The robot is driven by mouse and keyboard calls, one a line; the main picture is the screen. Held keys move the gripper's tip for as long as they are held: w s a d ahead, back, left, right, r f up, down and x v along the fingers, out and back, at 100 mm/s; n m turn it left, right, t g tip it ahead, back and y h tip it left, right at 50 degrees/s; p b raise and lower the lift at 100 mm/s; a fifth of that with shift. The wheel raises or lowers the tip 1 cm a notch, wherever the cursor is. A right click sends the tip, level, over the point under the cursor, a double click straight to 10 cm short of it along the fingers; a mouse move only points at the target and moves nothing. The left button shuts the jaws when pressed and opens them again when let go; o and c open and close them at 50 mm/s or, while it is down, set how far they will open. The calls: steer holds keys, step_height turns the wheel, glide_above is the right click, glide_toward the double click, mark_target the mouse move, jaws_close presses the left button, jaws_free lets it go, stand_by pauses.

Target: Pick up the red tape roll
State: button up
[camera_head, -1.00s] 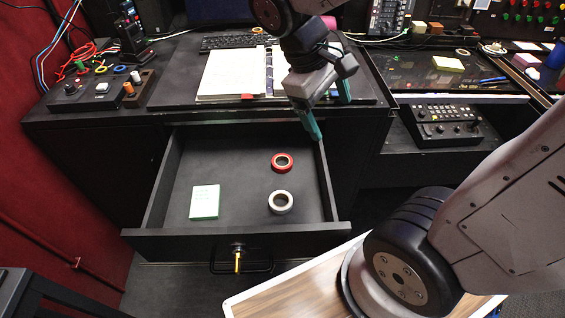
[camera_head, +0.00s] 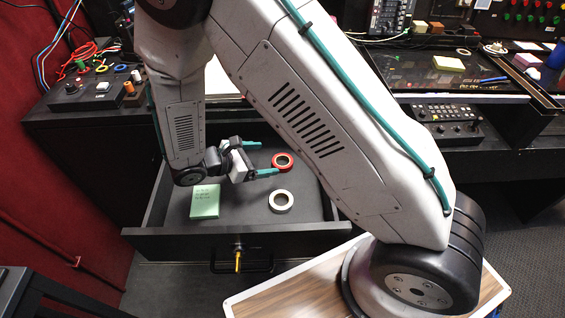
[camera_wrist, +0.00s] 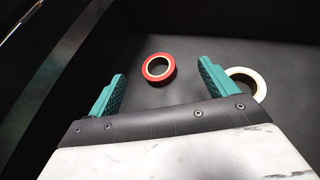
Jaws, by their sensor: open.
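The red tape roll (camera_head: 283,161) lies flat in the open drawer, toward its back right. My gripper (camera_head: 262,158) is open with teal fingers, inside the drawer area just left of the roll. In the wrist view the red tape roll (camera_wrist: 158,67) shows beyond the fingertips and between their lines, with nothing gripped. My gripper's two fingers (camera_wrist: 162,78) are spread apart in that view. I cannot tell how high the fingers are above the drawer floor.
A white tape roll (camera_head: 281,201) lies in front of the red one; in the wrist view it (camera_wrist: 246,82) is partly hidden by the right finger. A pale green note pad (camera_head: 205,201) lies at left in the drawer (camera_head: 237,240). The drawer walls surround them.

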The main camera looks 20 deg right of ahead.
mark_target(288, 161)
steer(key=shift+n+t, duration=0.6)
steer(key=shift+n, duration=0.3)
steer(key=f, duration=0.2)
steer(key=a+f, duration=0.1)
steer(key=f, duration=0.1)
steer(key=shift+w+a, duration=0.1)
steer(key=shift+d+f+h, duration=0.15)
steer(key=shift+d+h, duration=0.1)
steer(key=shift+h, duration=0.05)
steer(key=x, duration=0.7)
steer(key=shift+w, duration=0.15)
steer(key=shift+c, duration=0.2)
steer(key=c, duration=1)
